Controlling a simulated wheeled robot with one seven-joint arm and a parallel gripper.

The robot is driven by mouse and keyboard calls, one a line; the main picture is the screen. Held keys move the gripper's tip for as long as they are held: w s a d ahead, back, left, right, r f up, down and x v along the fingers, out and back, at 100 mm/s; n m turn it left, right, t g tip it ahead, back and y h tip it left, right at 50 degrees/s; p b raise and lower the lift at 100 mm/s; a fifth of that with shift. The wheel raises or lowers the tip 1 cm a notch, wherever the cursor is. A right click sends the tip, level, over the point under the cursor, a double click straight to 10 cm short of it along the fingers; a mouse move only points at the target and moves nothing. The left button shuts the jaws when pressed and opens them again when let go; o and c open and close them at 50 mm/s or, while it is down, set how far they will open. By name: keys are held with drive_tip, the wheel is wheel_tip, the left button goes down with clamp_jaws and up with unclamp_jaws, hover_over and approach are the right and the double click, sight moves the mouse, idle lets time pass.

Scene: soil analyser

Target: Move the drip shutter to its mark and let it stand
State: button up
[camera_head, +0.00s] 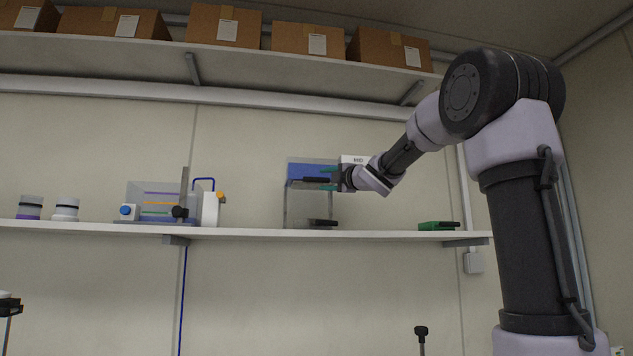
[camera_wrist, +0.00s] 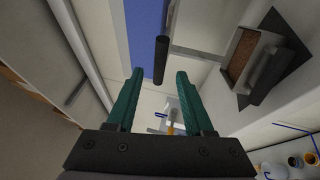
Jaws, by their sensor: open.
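What I take for the drip shutter shows as a dark bar-like handle (camera_head: 312,180) under the blue-filled tank (camera_head: 311,169) of a clear stand on the shelf. In the wrist view the dark handle (camera_wrist: 161,56) stands out in front of the blue area. My gripper (camera_head: 327,179) is open, with its green fingers pointing left at the stand. The wrist view shows the handle's near end between my gripper's (camera_wrist: 159,75) fingertips, with gaps on both sides. Whether the fingers touch it I cannot tell. No mark can be made out.
A soil-filled tray (camera_wrist: 240,58) with a dark handle sits beneath the tank. A green item (camera_head: 436,226) with a dark handle lies further right on the shelf (camera_head: 250,233). A clear-walled device (camera_head: 150,205) and two jars stand left. Boxes fill the upper shelf.

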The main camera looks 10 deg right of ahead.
sight(317, 180)
drive_tip(key=x, duration=0.6)
clamp_jaws()
idle(1.3)
